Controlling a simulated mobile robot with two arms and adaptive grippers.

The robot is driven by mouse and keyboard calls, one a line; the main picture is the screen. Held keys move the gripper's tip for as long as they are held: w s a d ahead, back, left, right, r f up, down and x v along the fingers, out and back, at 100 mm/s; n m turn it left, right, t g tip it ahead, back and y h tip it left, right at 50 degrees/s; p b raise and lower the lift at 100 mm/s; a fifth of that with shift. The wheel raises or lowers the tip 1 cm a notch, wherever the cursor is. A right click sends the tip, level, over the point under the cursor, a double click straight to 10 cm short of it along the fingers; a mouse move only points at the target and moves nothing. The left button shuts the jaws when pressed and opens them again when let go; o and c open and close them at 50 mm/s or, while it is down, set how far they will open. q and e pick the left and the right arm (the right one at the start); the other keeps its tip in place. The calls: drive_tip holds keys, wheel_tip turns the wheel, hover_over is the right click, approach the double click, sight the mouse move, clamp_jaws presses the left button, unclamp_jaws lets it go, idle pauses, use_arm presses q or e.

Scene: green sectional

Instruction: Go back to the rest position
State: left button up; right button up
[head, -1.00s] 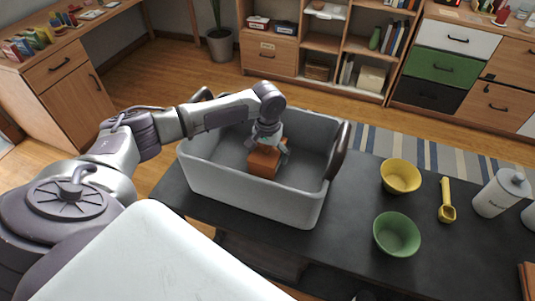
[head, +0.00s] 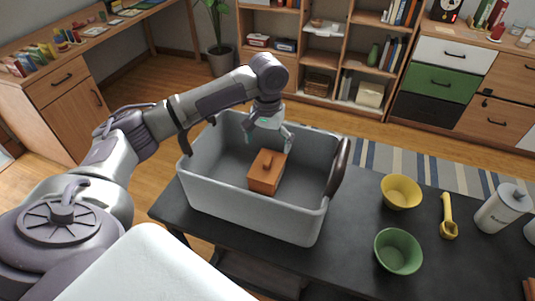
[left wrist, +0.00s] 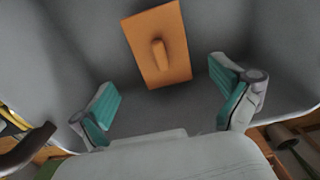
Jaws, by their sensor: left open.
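My left gripper (head: 269,138) is open and empty above the grey bin (head: 250,208). Its two teal-padded fingers stand wide apart in the left wrist view (left wrist: 165,105). An orange-brown wooden box (head: 263,180) with a small knob on top lies on the floor of the bin, below and apart from the fingers. The box also shows in the left wrist view (left wrist: 145,62), beyond the fingertips. My right gripper is not in view.
The bin stands on a dark table (head: 345,230). To its right are a yellow bowl (head: 401,192), a green bowl (head: 398,251), a yellow scoop (head: 448,217) and a white canister (head: 500,208). Shelves (head: 330,50) and drawers (head: 440,68) stand behind.

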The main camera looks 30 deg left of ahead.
use_arm(q)
drive_tip(key=shift+r, duration=0.3)
drive_tip(key=shift+r, duration=0.1)
